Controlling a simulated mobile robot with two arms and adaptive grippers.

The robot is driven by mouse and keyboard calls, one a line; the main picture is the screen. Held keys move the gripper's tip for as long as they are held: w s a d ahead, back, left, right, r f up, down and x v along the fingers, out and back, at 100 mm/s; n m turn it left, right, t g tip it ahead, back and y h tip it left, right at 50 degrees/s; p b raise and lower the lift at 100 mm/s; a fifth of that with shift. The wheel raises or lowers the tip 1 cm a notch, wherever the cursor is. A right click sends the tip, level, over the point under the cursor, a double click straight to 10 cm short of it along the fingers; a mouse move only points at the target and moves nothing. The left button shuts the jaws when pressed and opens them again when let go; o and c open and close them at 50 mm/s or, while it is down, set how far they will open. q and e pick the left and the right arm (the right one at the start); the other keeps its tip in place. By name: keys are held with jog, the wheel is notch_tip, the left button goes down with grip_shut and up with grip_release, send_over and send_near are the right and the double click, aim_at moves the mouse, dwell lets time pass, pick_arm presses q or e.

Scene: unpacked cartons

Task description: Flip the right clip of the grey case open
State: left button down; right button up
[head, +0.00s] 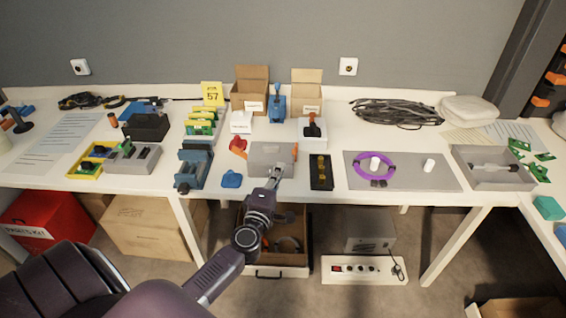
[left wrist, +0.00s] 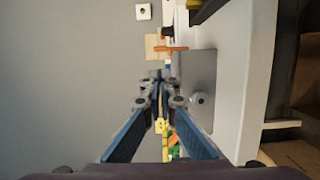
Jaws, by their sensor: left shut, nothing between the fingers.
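The grey case (head: 270,153) sits near the table's front, at the middle of the head view. Its grey face also shows in the left wrist view (left wrist: 198,70), with a round grey knob (left wrist: 200,98) on it. An orange piece (head: 295,151) stands at the case's right edge; an orange bar also shows in the left wrist view (left wrist: 171,48). My left gripper (head: 276,172) is shut and empty at the front of the case; contact cannot be told. Its blue fingers (left wrist: 159,82) meet in the left wrist view. The arm hides part of the case front. My right gripper is not in view.
A black tray (head: 321,173) stands right of the case, then a grey mat (head: 440,172) with a purple ring. A blue lump (head: 231,180) and a blue vise (head: 193,165) stand left. Open cartons (head: 250,88) stand behind. An open drawer (head: 283,270) lies below.

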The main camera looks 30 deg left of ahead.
aim_at(289, 158)
pick_arm(q)
jog(key=b+x, duration=0.1)
jog(key=x, duration=0.8)
jog(key=shift+w+d+r+m+p, duration=0.15)
jog(key=shift+m+p, duration=0.15)
jog(key=shift+p, duration=0.25)
jog(key=shift+d+r+m+p, duration=0.15)
jog(key=shift+m+p, duration=0.25)
jog(key=shift+p, duration=0.65)
jog(key=d+m+p, duration=0.1)
jog(key=m+p, duration=0.1)
jog(key=p, duration=0.1)
jog(key=w+d+m+g+p, duration=0.1)
jog(key=m+p, duration=0.1)
jog(key=p, duration=0.2)
jog(key=d+m+g+p, duration=0.1)
jog(key=p, duration=0.2)
jog(key=shift+w+r+m+p, duration=0.1)
jog(key=shift+w+m+p, duration=0.3)
jog(key=shift+f, duration=0.3)
